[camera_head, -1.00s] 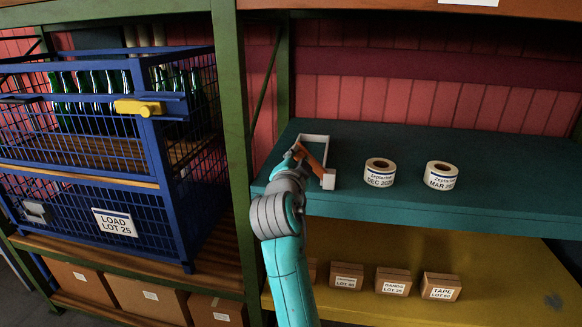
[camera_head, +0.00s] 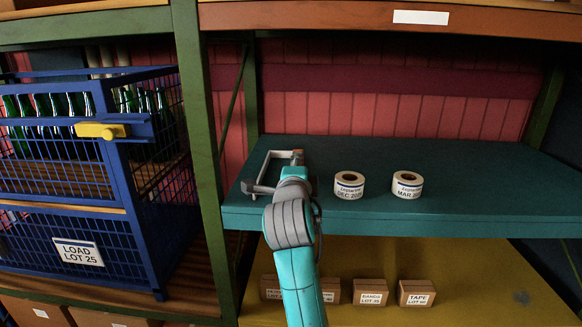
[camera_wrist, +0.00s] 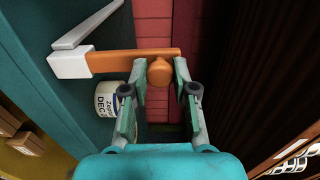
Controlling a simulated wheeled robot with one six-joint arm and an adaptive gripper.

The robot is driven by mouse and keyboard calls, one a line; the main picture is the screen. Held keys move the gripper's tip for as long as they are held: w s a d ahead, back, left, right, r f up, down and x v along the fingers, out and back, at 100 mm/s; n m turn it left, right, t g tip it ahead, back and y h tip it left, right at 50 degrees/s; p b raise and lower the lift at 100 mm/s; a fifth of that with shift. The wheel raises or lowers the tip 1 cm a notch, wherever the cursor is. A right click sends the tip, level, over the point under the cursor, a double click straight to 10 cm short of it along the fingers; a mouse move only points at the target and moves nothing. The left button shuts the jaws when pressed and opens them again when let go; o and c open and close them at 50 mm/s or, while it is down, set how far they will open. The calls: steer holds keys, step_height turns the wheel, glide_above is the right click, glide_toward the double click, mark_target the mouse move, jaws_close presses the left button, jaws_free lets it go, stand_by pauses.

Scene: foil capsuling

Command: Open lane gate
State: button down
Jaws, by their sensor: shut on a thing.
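The lane gate is an orange bar (camera_wrist: 125,58) with a round orange knob (camera_wrist: 159,73), joined at its left end to a white block (camera_wrist: 68,65) in the wrist view. In the head view its pale bracket frame (camera_head: 265,165) stands at the left end of the teal shelf, and most of the bar is hidden by my arm. My gripper (camera_wrist: 156,82) is shut on the knob, with one finger on each side of it. In the head view my wrist hides the fingertips.
Label rolls marked DEC (camera_head: 349,187) and MAR (camera_head: 407,186) stand on the teal shelf (camera_head: 470,190), right of the gate. A green post (camera_head: 197,150) and a blue crate with bottles (camera_head: 127,190) are at left. Small boxes (camera_head: 370,292) sit on the yellow shelf below.

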steer(key=shift+d, duration=0.2)
stand_by(0.3)
steer(key=c, duration=0.9)
jaws_free()
steer(key=shift+s, duration=0.1)
steer(key=s, duration=1.2)
steer(key=shift+a, duration=0.2)
steer(key=shift+w+f, duration=0.1)
steer(key=shift+f, duration=0.05)
